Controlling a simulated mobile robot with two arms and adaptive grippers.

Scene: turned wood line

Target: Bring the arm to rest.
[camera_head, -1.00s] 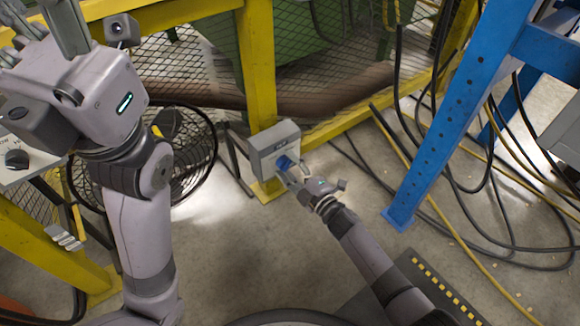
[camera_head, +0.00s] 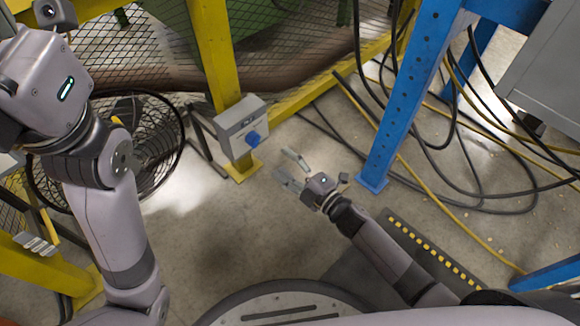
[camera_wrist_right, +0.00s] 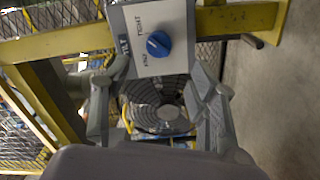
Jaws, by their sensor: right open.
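My right gripper (camera_head: 283,165) is open and empty, in front of and to the lower right of a grey control box. The right wrist view shows its two fingers (camera_wrist_right: 160,105) spread apart with nothing between them. The grey box (camera_head: 229,121) is fixed to a yellow post and bears a blue knob (camera_head: 253,139). The knob (camera_wrist_right: 158,44) shows fully in the right wrist view, beyond the fingers and apart from them. My left arm (camera_head: 115,230) is raised at the left; its gripper fingers are outside the picture.
A black round fan (camera_head: 150,130) stands behind my left arm. A blue post (camera_head: 400,110) stands to the right of my right gripper. Black and yellow cables (camera_head: 470,195) lie on the floor at the right. Bare floor (camera_head: 225,225) lies left of my right gripper.

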